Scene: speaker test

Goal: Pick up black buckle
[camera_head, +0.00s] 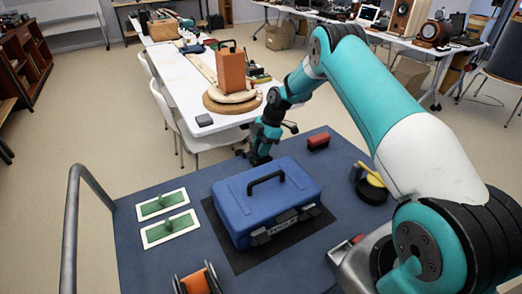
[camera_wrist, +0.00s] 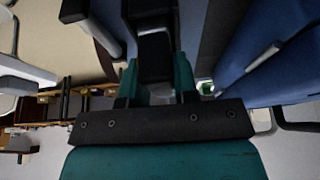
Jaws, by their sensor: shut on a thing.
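My gripper (camera_head: 257,158) is at the far edge of the blue work surface, behind the blue toolbox. In the wrist view, its teal fingers (camera_wrist: 158,82) are shut on a black piece (camera_wrist: 156,48), which I take to be the black buckle. Its full shape is hidden by the fingers and shadow. In the head view the held piece cannot be told apart from the dark gripper.
The blue toolbox (camera_head: 250,207) with a black handle sits on a dark mat, close to my gripper. Green-and-white pads (camera_head: 158,206) lie left, a red-brown block (camera_head: 318,142) right, a yellow-and-black item (camera_head: 372,187) farther right. A white table (camera_head: 185,93) stands beyond.

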